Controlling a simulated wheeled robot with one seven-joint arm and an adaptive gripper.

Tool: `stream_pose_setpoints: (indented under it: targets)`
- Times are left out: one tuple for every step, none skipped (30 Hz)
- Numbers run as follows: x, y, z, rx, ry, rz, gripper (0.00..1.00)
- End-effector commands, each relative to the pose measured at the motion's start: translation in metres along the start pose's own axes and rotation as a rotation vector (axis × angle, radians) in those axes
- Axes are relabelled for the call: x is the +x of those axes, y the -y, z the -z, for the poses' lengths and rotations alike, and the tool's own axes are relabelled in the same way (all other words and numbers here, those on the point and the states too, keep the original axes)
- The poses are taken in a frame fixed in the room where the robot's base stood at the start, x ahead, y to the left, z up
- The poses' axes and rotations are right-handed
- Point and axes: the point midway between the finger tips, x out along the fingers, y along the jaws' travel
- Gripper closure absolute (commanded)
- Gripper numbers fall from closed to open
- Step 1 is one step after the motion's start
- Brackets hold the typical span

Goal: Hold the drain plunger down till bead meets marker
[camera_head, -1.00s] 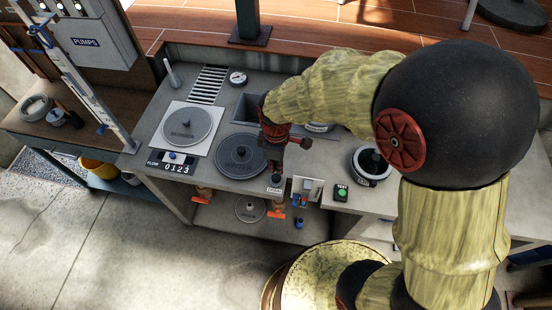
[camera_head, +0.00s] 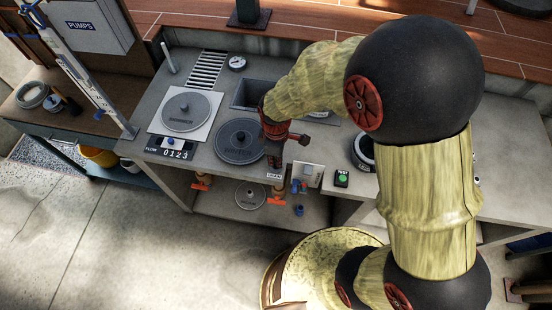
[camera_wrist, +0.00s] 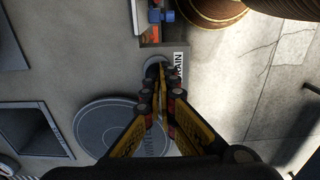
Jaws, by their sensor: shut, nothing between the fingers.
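My gripper (camera_head: 274,163) points down at the front edge of the counter, just behind the DRAIN label (camera_head: 274,175). In the wrist view its fingers (camera_wrist: 160,78) are shut and empty, with the tips over the round drain plunger (camera_wrist: 152,63) beside that label. The fingers hide most of the plunger; I cannot tell whether they touch it or how far down it is. A tall pale column (camera_head: 85,80) with small blue parts stands at the left. I cannot make out a bead or marker on it.
A round SKIMMER lid (camera_head: 186,111) and a dark round lid (camera_head: 240,141) lie left of my gripper. A green TEST button (camera_head: 342,179) is to the right. Orange-handled valves (camera_head: 277,200) hang below the counter edge.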

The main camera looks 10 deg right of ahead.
Motion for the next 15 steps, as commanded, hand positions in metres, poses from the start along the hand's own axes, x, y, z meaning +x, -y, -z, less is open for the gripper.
stream_pose_setpoints:
  targets:
    - [0.0074, 0.0018, -0.0013, 0.000, 0.002, 0.003, 1.00]
    - [0.0072, 0.0019, -0.0013, 0.000, 0.002, 0.003, 1.00]
    - [0.0075, 0.0023, -0.0016, 0.000, 0.003, 0.004, 1.00]
    - [0.0079, 0.0026, -0.0019, 0.000, 0.004, 0.005, 1.00]
    - [0.0083, 0.0029, -0.0021, 0.000, 0.004, 0.006, 1.00]
    - [0.0087, 0.0032, -0.0023, 0.000, 0.005, 0.006, 1.00]
    - [0.0091, 0.0034, -0.0025, 0.000, 0.005, 0.007, 1.00]
    - [0.0095, 0.0036, -0.0026, 0.000, 0.005, 0.007, 1.00]
    - [0.0100, 0.0038, -0.0028, 0.000, 0.006, 0.008, 1.00]
    - [0.0103, 0.0041, -0.0030, 0.000, 0.006, 0.008, 1.00]
    - [0.0106, 0.0043, -0.0032, 0.000, 0.006, 0.009, 1.00]
    - [0.0110, 0.0046, -0.0034, 0.000, 0.007, 0.009, 1.00]
    - [0.0113, 0.0048, -0.0036, 0.000, 0.007, 0.010, 1.00]
    - [0.0116, 0.0050, -0.0037, 0.000, 0.008, 0.010, 1.00]
    - [0.0118, 0.0051, -0.0038, 0.000, 0.008, 0.011, 1.00]
